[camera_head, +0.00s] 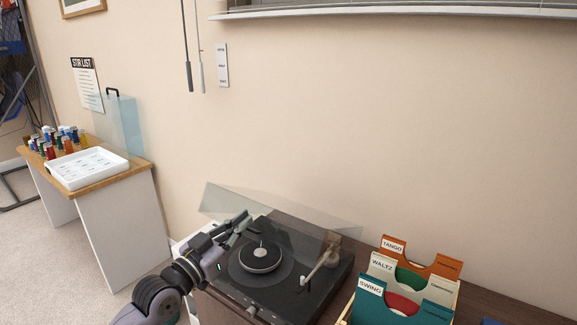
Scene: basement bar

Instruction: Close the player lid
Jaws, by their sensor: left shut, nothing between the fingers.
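The record player (285,268) stands on a dark wooden top at the lower middle, with a dark platter, a pale centre and a tonearm at its right. Its clear lid (300,214) is raised, tilted up along the back near the wall. My left gripper (243,219) comes in from the lower left. It is shut and empty, over the player's left side and in front of the lid's left part. I cannot tell whether it touches the lid. My right gripper is not in view.
A record crate (456,300) with SWING, WALTZ and TANGO dividers (383,263) stands close to the player's right. A side table (125,203) at the left holds a white tray (88,168) and several small coloured bottles. The beige wall is behind the player.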

